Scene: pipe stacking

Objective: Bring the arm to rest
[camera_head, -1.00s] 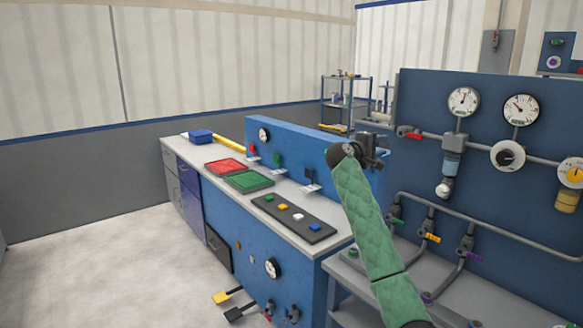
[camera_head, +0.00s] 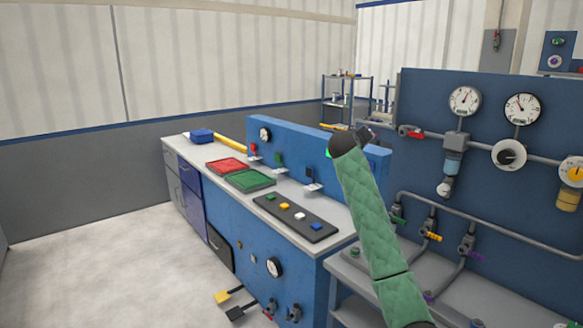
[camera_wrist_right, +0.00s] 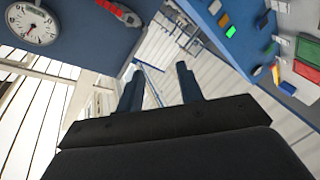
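My right arm, in a green quilted sleeve (camera_head: 365,215), rises from the bottom right of the head view in front of the blue test bench. Its gripper (camera_head: 367,133) is mostly hidden behind the dark wrist joint. In the right wrist view the two fingers of this gripper (camera_wrist_right: 159,80) stand apart, with nothing between them. They point into open space, touching nothing. My left gripper is in neither view.
The blue bench (camera_head: 310,140) carries a red tray (camera_head: 228,166), a green tray (camera_head: 250,181) and a dark strip with coloured buttons (camera_head: 306,226). A green lamp (camera_head: 328,153) glows beside my wrist. The gauge panel (camera_head: 420,90) stands close on the right. Floor at left is clear.

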